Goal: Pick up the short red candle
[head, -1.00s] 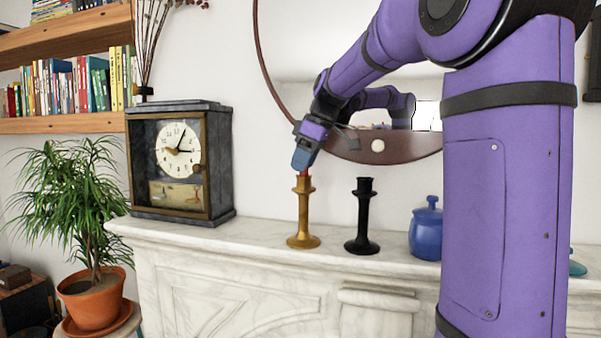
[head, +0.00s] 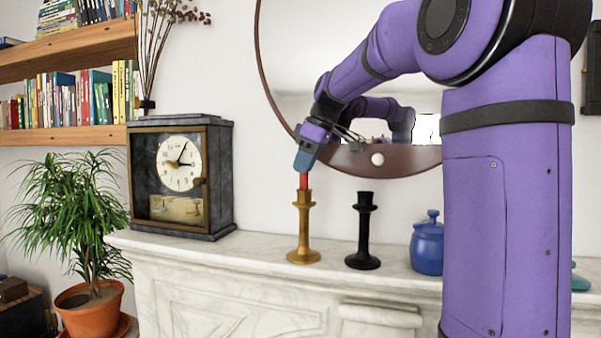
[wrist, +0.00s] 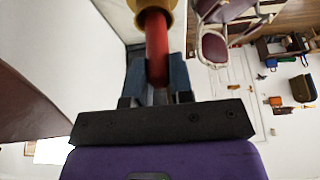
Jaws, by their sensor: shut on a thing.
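The short red candle (head: 304,181) stands upright between my gripper and the gold candlestick (head: 304,229) on the mantel. My gripper (head: 305,164) is above the candlestick, pointing down, and shut on the upper part of the candle. In the wrist view, the fingers (wrist: 157,72) close on both sides of the red candle (wrist: 156,40), and the gold cup (wrist: 152,5) shows at its far end. The candle's lower end is at the cup's top; I cannot tell whether it is still inside.
A black candlestick (head: 364,232) stands close to the right, with a blue lidded jar (head: 427,246) beyond it. A dark clock (head: 181,178) stands to the left. A round mirror (head: 290,95) hangs behind. The marble mantel (head: 262,250) is clear between clock and gold candlestick.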

